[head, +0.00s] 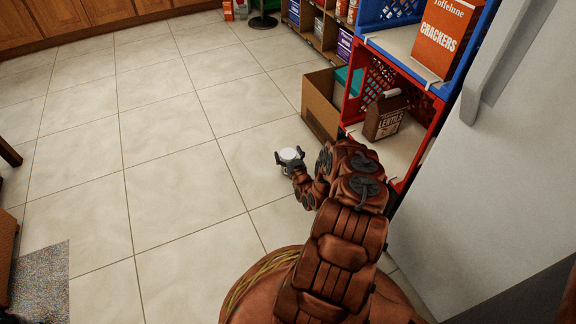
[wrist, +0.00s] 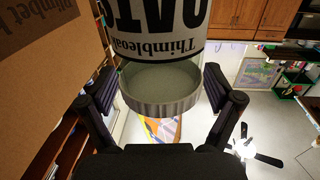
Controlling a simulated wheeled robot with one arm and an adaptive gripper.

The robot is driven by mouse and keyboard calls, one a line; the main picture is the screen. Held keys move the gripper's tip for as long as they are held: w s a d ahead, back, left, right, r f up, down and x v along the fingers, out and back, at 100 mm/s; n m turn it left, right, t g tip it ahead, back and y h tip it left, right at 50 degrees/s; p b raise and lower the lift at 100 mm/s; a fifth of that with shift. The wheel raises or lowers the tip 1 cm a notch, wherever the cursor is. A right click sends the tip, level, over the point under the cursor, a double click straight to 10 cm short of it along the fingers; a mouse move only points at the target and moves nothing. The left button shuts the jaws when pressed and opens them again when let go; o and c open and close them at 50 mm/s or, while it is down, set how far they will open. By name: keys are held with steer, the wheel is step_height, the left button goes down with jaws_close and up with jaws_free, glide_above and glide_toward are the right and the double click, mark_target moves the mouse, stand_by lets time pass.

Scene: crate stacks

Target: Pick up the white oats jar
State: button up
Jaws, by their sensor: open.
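The white oats jar (wrist: 150,45) hangs large at the top of the wrist view, which is upside down. Black "OATS" lettering and its pale ribbed lid (wrist: 160,95) show there. In the head view the jar's round white lid (head: 290,154) shows low near the floor, in front of the cardboard box. My gripper (wrist: 160,92) is open, with one finger on each side of the lid. Gaps show between the fingers and the lid. In the head view my gripper (head: 289,162) is at the jar; the jar's lower body is hidden.
An open cardboard box (head: 321,112) stands just beyond the jar. A red crate (head: 437,112) holds a brown lentils carton (head: 386,116). A blue crate (head: 441,90) above holds a crackers box (head: 446,38). A grey-white panel (head: 490,160) is at right. Tiled floor at left is clear.

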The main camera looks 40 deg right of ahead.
steer(key=shift+x, duration=1)
steer(key=shift+c, duration=0.3)
jaws_close()
